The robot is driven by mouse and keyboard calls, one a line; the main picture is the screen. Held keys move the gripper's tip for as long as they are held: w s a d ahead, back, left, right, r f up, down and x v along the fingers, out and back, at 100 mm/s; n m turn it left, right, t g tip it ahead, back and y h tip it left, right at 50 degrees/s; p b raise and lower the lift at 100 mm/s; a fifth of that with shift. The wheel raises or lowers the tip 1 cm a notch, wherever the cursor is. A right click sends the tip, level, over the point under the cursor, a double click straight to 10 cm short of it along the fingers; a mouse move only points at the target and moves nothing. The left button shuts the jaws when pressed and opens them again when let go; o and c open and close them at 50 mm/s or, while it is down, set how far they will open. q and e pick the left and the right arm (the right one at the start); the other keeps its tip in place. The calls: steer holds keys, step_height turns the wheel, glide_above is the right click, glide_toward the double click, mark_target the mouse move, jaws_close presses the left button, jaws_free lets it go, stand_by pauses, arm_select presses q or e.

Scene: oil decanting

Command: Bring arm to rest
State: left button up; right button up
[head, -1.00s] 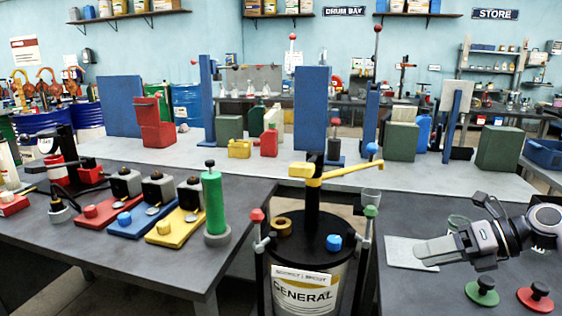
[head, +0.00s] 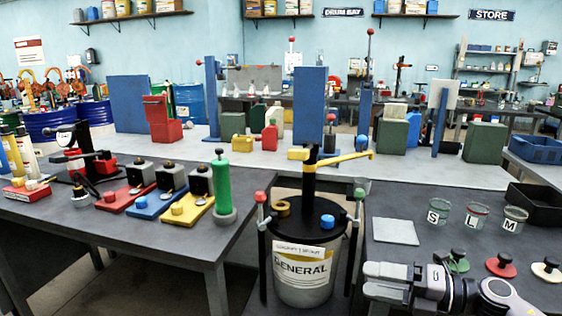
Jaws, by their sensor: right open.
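My right gripper (head: 376,280) is low at the bottom of the head view, its fingers pointing left. It is open, and nothing shows between its fingers. It is just right of the metal drum (head: 302,282) labelled GENERAL, in front of the grey pad (head: 395,231). The drum carries a black pump with a yellow handle (head: 345,158). Three clear jars marked S (head: 438,212), L (head: 476,215) and M (head: 514,219) stand upright on the right table, behind and right of the gripper. My left gripper is not in view.
Green (head: 459,262), red (head: 501,265) and white (head: 546,270) knobbed lids lie close behind my right arm. A black tray (head: 533,204) is at the right. The left table (head: 120,222) holds coloured stands and a green cylinder (head: 221,185). The table's middle stretch behind the pad is clear.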

steer(key=s+d+f+m+t+h+p, duration=0.1)
steer(key=s+d+f+m+t+h, duration=0.1)
steer(key=s+f+m+h, duration=1.1)
steer(key=s+f+m+t, duration=0.1)
steer(key=s+f+m, duration=0.4)
steer(key=m, duration=0.4)
steer(key=s+f+m, duration=0.5)
steer(key=f+m, duration=0.1)
steer(key=m, duration=0.4)
steer(key=shift+f+t+p, duration=0.3)
steer(key=shift+f+t, duration=0.05)
steer(key=shift+t, duration=0.05)
